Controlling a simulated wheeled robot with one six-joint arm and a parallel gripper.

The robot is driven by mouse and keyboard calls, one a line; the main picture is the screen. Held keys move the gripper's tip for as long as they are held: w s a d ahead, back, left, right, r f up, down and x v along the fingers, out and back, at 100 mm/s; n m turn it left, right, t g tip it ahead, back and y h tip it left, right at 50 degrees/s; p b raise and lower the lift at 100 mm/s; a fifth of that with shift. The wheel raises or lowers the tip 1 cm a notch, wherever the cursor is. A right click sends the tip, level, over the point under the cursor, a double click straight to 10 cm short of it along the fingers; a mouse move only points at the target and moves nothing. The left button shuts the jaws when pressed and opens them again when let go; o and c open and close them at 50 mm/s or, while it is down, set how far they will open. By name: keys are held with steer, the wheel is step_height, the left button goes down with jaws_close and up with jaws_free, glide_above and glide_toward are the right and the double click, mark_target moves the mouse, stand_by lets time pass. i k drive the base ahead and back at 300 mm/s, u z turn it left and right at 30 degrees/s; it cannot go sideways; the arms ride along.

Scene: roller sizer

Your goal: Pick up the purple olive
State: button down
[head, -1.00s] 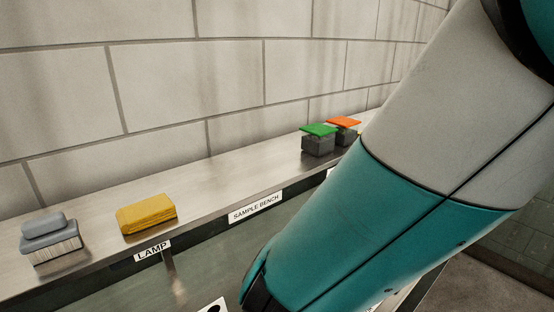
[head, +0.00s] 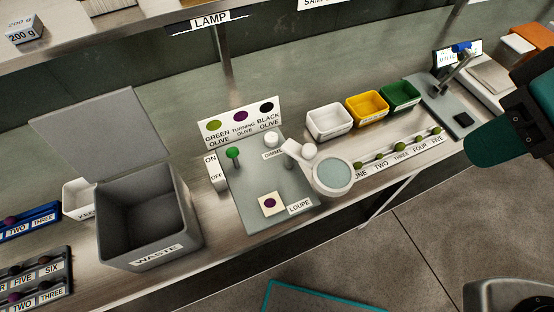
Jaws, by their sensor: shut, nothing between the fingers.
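A small dark purple olive (head: 270,203) lies on a white square pad on the grey plate of the loupe stand (head: 250,222), low in the middle of the head view. Other dark purple olives (head: 15,297) sit in the numbered dark rack (head: 58,268) at the lower left, and one (head: 10,221) is in the blue rack (head: 48,212) above it. Only a teal and black part of my arm shows at the right edge, well away from the loupe. My gripper is outside the picture.
An open grey waste bin (head: 181,246) stands left of the loupe. The round loupe lens (head: 334,174) is right of the pad. Several green olives sit in a numbered row (head: 408,160). White (head: 330,122), yellow (head: 367,109) and green (head: 401,96) trays stand behind. A scale is at the right.

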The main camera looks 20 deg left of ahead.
mark_target(269, 203)
steer(key=z, duration=1.45)
steer(key=k, duration=1.15)
steer(key=u, duration=2.1)
